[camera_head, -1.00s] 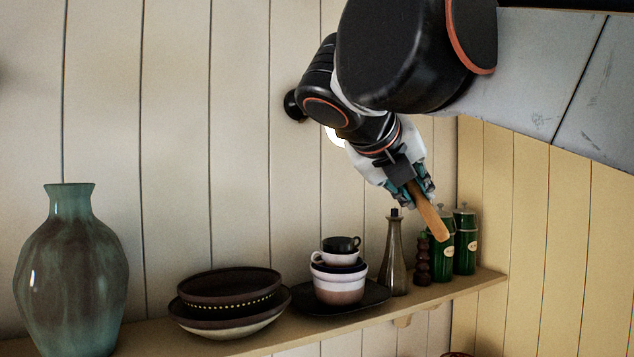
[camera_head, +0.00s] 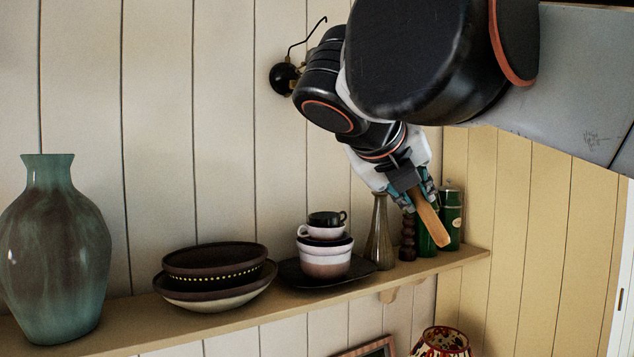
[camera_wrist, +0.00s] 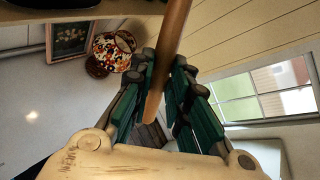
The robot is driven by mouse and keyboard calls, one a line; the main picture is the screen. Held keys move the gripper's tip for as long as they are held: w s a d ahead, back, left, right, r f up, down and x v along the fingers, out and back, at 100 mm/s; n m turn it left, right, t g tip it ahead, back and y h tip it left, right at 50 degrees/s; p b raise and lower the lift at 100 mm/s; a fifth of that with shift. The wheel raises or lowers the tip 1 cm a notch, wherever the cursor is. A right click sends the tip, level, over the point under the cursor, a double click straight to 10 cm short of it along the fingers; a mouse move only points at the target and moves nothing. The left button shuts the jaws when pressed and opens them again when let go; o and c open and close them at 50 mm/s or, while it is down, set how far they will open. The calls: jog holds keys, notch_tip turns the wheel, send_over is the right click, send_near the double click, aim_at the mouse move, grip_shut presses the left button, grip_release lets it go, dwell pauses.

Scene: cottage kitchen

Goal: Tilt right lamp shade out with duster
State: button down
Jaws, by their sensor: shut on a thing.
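My gripper (camera_head: 411,193) is shut on a wooden handle (camera_head: 431,220), which slants down to the right in front of the shelf. The handle also runs between the fingers in the wrist view (camera_wrist: 171,42). No duster head can be made out. A black round wall lamp mount (camera_head: 284,78) with a thin curved arm is on the pale wall, partly behind my arm; its shade is not visible. A patterned lamp shade (camera_head: 441,343) shows at the bottom edge below the shelf, and in the wrist view (camera_wrist: 114,50) left of the gripper, apart from the handle.
A wooden shelf (camera_head: 225,317) holds a teal vase (camera_head: 55,250), stacked bowls (camera_head: 215,270), stacked cups (camera_head: 324,255), a bottle (camera_head: 379,235) and green canisters (camera_head: 450,215) close behind the handle. A framed picture (camera_wrist: 70,38) is near the patterned shade. A window (camera_wrist: 265,90) is at right.

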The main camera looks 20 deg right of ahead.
jog(key=s+d+f+b, duration=0.1)
jog(key=s+f+b, duration=0.2)
jog(key=s+f, duration=0.4)
jog(key=shift+s+d+f, duration=0.25)
jog(key=shift+s+f, duration=0.05)
jog(key=shift+f, duration=0.25)
dwell(0.7)
jog(key=shift+b, duration=0.3)
dwell(0.3)
